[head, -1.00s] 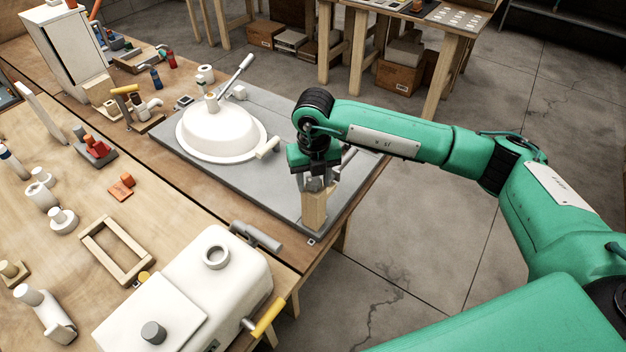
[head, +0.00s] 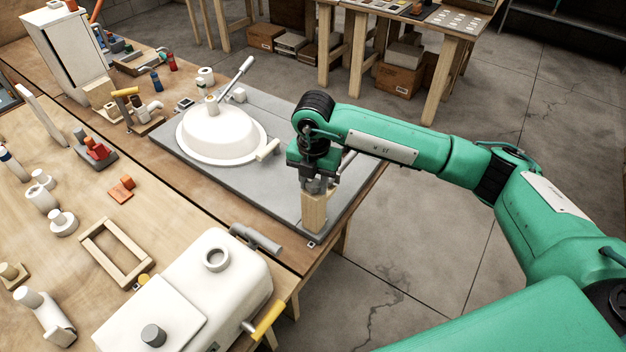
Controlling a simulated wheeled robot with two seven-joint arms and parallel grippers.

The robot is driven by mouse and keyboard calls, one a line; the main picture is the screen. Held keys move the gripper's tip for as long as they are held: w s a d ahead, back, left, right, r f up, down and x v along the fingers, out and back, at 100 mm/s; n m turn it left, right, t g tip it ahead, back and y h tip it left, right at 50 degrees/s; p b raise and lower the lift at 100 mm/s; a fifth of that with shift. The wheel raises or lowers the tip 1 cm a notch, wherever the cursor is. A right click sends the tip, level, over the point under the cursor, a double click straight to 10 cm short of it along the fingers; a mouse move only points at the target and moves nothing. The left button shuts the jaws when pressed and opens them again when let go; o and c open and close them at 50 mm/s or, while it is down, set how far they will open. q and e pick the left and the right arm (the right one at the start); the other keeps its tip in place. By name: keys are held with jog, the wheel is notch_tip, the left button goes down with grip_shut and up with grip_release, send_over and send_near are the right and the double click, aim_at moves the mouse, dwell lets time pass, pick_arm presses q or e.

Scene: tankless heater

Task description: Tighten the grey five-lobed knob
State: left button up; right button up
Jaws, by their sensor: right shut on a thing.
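My right gripper (head: 317,190) points down over an upright wooden block (head: 314,212) near the right corner of a grey board. Its fingers are shut at the block's top, around the grey knob, which is almost wholly hidden between them. I cannot make out the knob's lobes. The block stands upright on the board. My left gripper is not in view.
A white domed basin (head: 220,135) with a lever sits on the grey board (head: 255,195), left of my right gripper. A white tank (head: 235,265) with a yellow-handled valve is in front. A wooden frame (head: 115,252) and several fittings lie left. Floor is open at right.

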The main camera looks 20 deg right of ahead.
jog(key=shift+f, duration=0.1)
jog(key=m, duration=0.4)
jog(key=shift+s+m+p, duration=0.1)
jog(key=shift+m+p, duration=0.2)
jog(key=shift+p, duration=0.1)
jog(key=shift+m, duration=1.3)
jog(key=shift+f, duration=0.1)
jog(key=m+p, duration=0.2)
jog(key=m, duration=0.2)
jog(key=shift+s+m+p, duration=0.1)
jog(key=shift+m+p, duration=0.4)
jog(key=shift+m, duration=0.6)
jog(key=shift+f+m, duration=0.1)
jog(key=shift+m, duration=0.2)
